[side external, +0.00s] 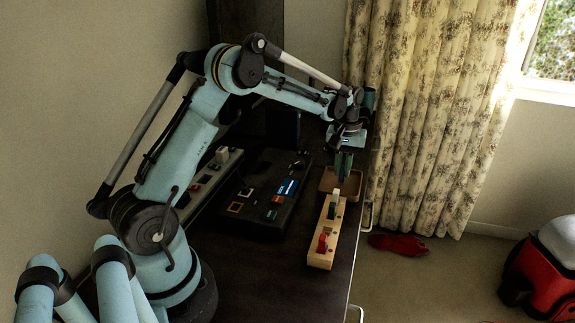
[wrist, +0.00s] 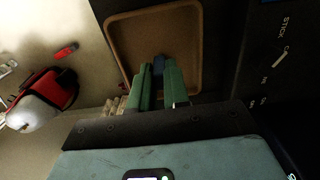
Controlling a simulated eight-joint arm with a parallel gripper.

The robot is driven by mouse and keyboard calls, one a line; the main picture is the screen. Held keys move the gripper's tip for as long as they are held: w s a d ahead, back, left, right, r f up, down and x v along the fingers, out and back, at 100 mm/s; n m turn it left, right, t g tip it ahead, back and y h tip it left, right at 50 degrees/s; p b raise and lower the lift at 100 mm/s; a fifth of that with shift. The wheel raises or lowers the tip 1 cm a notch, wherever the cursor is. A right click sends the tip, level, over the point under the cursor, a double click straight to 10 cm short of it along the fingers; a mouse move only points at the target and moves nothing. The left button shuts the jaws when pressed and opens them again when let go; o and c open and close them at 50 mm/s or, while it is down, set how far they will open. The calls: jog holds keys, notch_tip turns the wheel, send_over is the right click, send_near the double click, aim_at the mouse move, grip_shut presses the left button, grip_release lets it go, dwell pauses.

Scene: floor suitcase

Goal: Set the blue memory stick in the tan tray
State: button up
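The tan tray (side external: 328,183) lies on the dark desk below my gripper (side external: 343,174). It fills the upper middle of the wrist view (wrist: 112,40), and its inside looks bare. My gripper's green fingers (wrist: 160,75) point down over the part of the tray near the wooden block. They are shut on the blue memory stick (wrist: 158,65), whose dark blue end shows between the fingertips. In the side view the stick is too small to make out clearly. I cannot tell whether its lower end touches the tray floor.
A wooden block (side external: 326,249) with red, green and white pieces stands beside the tray, along the desk edge. A black panel (side external: 262,210) with coloured parts lies to the left. A curtain (side external: 425,110) hangs beyond the desk. A red item (side external: 398,244) lies on the floor.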

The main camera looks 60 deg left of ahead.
aim_at(343, 168)
jog(key=o, duration=0.4)
notch_tip(343, 168, up, 12)
jog(key=s+d+r+m+t, duration=0.3)
jog(key=s+d+r+m, duration=0.1)
jog(key=s+d, duration=0.45)
jog(key=s+d+f+m+t, duration=0.4)
jog(key=s+d+f+m, duration=0.1)
jog(key=s, duration=0.5)
jog(key=shift+s+d+f, duration=0.2)
jog(key=shift+d+f, duration=0.35)
jog(key=shift+d, duration=0.35)
